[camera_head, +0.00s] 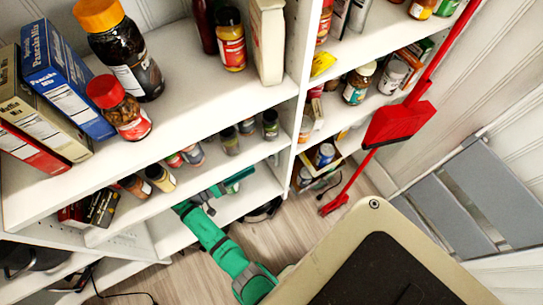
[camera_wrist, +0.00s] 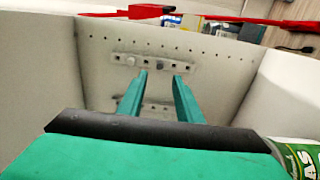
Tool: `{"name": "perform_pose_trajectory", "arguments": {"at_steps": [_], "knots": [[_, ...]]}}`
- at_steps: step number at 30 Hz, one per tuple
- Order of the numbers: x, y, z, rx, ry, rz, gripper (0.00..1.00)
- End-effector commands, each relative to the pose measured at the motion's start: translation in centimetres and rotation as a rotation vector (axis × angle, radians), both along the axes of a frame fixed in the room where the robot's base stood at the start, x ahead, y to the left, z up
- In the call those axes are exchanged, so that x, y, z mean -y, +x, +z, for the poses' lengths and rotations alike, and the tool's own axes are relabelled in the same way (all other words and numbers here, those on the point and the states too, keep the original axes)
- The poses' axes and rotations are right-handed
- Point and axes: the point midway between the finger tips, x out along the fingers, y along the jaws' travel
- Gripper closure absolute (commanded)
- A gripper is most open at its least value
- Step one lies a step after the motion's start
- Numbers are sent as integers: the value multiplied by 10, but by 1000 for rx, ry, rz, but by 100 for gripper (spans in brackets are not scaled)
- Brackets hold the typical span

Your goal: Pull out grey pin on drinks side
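My gripper (camera_wrist: 158,77) is open in the wrist view, its two teal fingers apart with nothing between them. They point at a white shelf panel (camera_wrist: 210,75). A light strip with dark holes on that panel carries a grey pin (camera_wrist: 159,65) and a paler round knob (camera_wrist: 130,60) to its left. The grey pin appears just beyond and between the fingertips; the gap to it cannot be judged. In the head view my green arm reaches into the lower shelves, and the pin cannot be made out there.
Shelf boards (camera_head: 215,95) enclose my arm above and below. Small jars (camera_head: 230,140) stand on the board above it. A green-labelled can (camera_wrist: 302,158) is close at the lower right of the wrist view. A red dustpan (camera_head: 398,122) hangs right of the shelves.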

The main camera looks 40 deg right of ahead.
Motion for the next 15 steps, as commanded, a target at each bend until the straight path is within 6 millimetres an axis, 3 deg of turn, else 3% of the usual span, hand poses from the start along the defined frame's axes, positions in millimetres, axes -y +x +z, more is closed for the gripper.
{"name": "perform_pose_trajectory", "arguments": {"at_steps": [15], "knots": [[61, -15, 0, -1, 0, -1, 68]]}}
